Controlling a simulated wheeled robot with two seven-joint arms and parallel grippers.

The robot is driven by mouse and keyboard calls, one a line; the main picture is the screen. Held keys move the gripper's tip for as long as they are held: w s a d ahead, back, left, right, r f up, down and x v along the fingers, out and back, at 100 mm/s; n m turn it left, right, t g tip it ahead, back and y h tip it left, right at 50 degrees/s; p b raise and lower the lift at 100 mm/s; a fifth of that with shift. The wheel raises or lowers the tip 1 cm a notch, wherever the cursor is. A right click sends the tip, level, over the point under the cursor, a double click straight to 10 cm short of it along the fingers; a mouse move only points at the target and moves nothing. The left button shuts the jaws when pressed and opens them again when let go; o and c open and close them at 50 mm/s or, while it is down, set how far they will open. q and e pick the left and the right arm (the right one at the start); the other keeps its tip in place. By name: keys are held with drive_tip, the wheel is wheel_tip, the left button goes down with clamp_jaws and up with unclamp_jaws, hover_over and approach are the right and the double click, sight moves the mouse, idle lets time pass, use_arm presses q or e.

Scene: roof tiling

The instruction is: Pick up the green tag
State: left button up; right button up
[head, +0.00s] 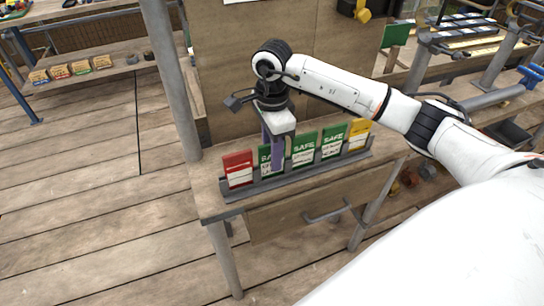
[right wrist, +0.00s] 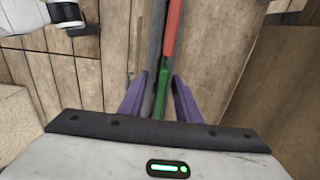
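A row of upright tags stands in a grey rack (head: 232,196) on a wooden table: a red tag (head: 238,168), three green tags, and a yellow tag (head: 360,131). My right gripper (head: 273,166) points down over the leftmost green tag (head: 264,159), beside the red one, and partly hides it. In the right wrist view the purple fingers (right wrist: 159,78) are open on either side of the green tag's edge (right wrist: 162,92), with gaps. The other green tags (head: 304,148) (head: 333,138) stand to the right. My left gripper is not in view.
A wooden panel (head: 225,80) rises behind the rack, and a grey post (head: 172,75) stands at the left. The table has a drawer handle (head: 326,214) in front. A shelf (head: 105,68) with more tags is at far left.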

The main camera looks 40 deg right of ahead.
clamp_jaws()
drive_tip(key=shift+r, duration=0.1)
wheel_tip(320, 180, up, 18)
drive_tip(key=shift+p, duration=0.4)
idle(0.4)
